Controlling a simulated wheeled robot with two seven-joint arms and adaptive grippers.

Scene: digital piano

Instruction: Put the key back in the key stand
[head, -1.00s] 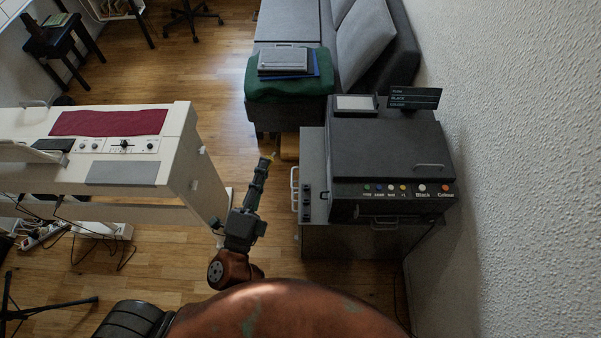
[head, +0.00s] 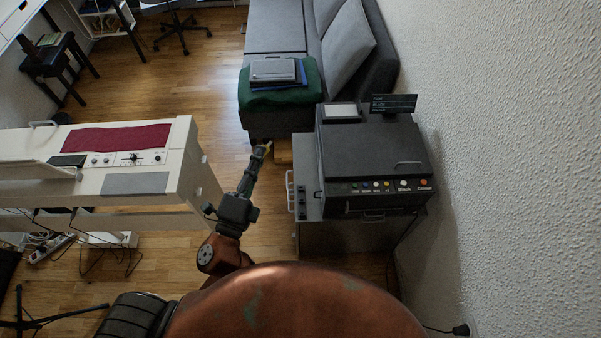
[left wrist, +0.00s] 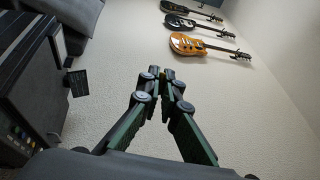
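My left gripper (head: 262,150) reaches forward over the floor, between the white piano and the dark printer. Its fingers are closed together at the tips, which also show in the left wrist view (left wrist: 164,76). A small yellow bit, seemingly the key (head: 269,144), shows at the fingertips. In the left wrist view only a thin yellowish sliver shows between them, so most of its shape is hidden. I cannot make out a key stand in either view. My right gripper is not in view.
The white piano (head: 190,160) stands at left with a red cloth (head: 115,138). The dark printer (head: 372,155) on its cabinet is close at right, by the wall. A grey sofa (head: 280,28) with a green cloth lies ahead. Several guitars (left wrist: 190,45) hang on a wall.

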